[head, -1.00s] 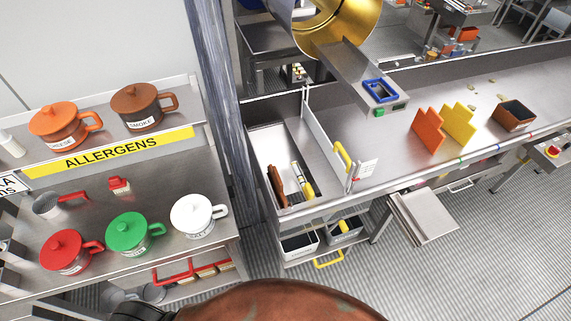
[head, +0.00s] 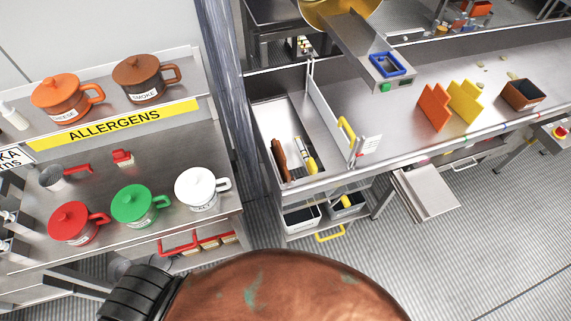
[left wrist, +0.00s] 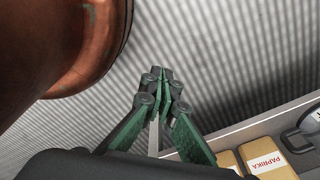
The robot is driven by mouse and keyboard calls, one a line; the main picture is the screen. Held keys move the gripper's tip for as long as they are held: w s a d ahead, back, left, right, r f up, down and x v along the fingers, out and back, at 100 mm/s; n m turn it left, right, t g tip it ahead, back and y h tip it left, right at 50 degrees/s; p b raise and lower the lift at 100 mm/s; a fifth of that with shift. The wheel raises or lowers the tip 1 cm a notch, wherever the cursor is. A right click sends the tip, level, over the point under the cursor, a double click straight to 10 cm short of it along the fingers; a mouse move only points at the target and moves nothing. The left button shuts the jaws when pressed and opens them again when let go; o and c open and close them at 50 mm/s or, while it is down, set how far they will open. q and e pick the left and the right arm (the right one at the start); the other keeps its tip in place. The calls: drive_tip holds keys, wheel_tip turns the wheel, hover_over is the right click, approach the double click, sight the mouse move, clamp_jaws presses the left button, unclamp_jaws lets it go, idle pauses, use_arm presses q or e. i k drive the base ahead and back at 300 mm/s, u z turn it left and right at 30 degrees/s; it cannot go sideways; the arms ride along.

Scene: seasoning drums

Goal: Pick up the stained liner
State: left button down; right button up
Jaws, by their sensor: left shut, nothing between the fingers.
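I cannot pick out a stained liner in either view. My left gripper (left wrist: 160,78) is shut and empty in the left wrist view, over the ribbed grey floor. Beside it, at the lower right of that view, is a shelf with paprika packs (left wrist: 266,158). My right gripper is in neither view.
An allergens rack (head: 112,128) with lidded pots stands at the left. A steel counter (head: 385,145) runs right, with orange (head: 433,107) and yellow (head: 464,102) dividers and a brown box (head: 522,95). Two bins (head: 300,220) sit below it. Floor at the lower right is clear.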

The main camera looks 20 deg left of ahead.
sight(280, 155)
drive_tip(key=z, duration=0.05)
drive_tip(key=k, duration=0.15)
drive_tip(key=u, duration=1.55)
drive_tip(key=i, duration=0.5)
drive_tip(key=z, duration=0.05)
